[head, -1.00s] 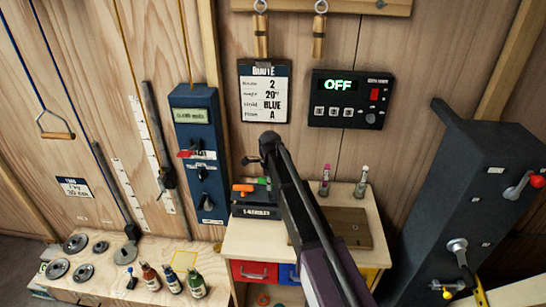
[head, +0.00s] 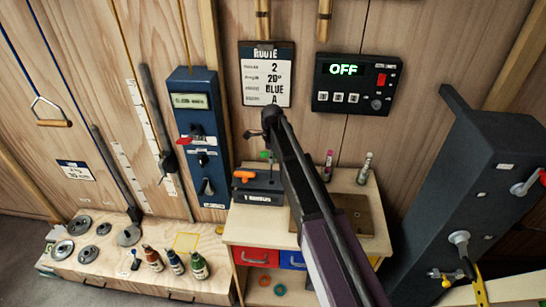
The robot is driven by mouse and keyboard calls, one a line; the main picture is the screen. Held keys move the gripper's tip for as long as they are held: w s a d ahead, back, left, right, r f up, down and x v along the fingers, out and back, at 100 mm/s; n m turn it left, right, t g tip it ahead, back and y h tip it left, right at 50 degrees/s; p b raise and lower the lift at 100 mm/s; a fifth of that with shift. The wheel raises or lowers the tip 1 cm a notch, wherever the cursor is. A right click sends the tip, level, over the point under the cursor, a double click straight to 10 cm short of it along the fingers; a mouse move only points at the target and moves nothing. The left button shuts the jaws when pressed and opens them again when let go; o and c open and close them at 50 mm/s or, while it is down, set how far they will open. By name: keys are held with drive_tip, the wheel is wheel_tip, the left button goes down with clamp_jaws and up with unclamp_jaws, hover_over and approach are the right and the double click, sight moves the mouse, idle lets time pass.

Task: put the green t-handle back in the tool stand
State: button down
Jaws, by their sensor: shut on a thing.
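The tool stand (head: 262,198) is a dark block with a white label on its front, on the small wooden cabinet. An orange t-handle (head: 243,174) sits in its left part. My gripper (head: 266,148) is above the stand, mostly hidden behind my dark arm. It is shut on the green t-handle (head: 264,155), of which only a small green piece shows, above and to the right of the orange one. The green handle's shaft and the stand's right part are hard to make out, so I cannot tell whether its tip is clear of the stand.
A blue panel with levers (head: 199,140) stands on the wall left of the stand. A pink-topped bottle (head: 328,166) and a grey-topped one (head: 364,168) stand right of my arm. A dark slanted post (head: 470,190) is at the right.

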drive_tip(key=shift+f, duration=0.2)
wheel_tip(320, 180, down, 11)
drive_tip(key=b, duration=1.1)
drive_tip(key=shift+r, duration=0.15)
drive_tip(key=shift+c, duration=2)
unclamp_jaws()
drive_tip(key=shift+r, duration=0.2)
